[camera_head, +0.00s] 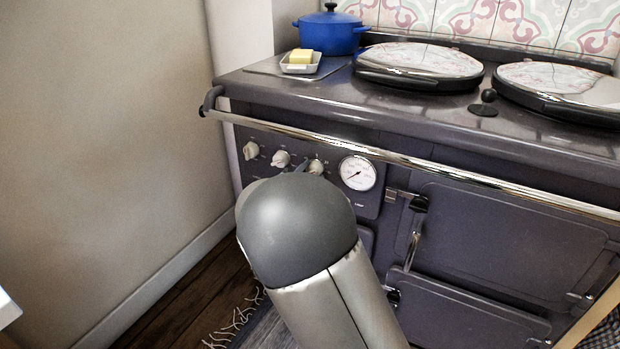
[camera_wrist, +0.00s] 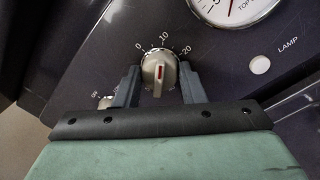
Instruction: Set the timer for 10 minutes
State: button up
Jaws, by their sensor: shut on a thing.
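My gripper (camera_wrist: 159,76) is shut on the knob, one finger on each side. In the head view, the knob (camera_head: 316,167) is the rightmost of three, and my arm hides most of the gripper.
Two more knobs, the middle one (camera_head: 281,158) and the left one (camera_head: 251,150), sit close by. A gauge (camera_head: 358,173) is just right of the timer knob. A chrome rail (camera_head: 400,158) runs above the panel. A lamp button (camera_wrist: 260,65) is at right.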

jog(key=o, duration=1)
jog(key=p+v, duration=0.3)
jog(key=v, duration=1.4)
jog(key=shift+s+a, duration=0.1)
jog(key=shift+s, duration=0.15)
